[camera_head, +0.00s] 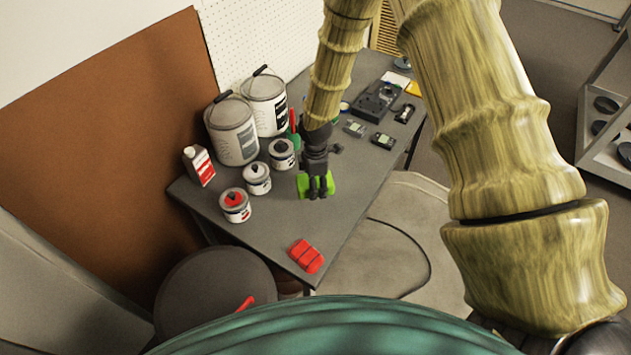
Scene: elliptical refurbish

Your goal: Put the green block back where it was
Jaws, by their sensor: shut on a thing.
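The green block (304,188) is in my gripper (318,190), over the front part of the grey table (262,225). The dark fingers point down and are shut around the block, which shows on both sides of them. I cannot tell whether the block touches the tabletop or is held a little above it. A red block (306,256) lies apart from it near the table's front corner.
Small paint cans (235,206) and a white-and-red bottle (199,166) stand left of my gripper. Two large paint buckets (232,130) stand behind. Dark devices (372,106) lie at the far right end. Bare tabletop lies between the cans and the red block.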

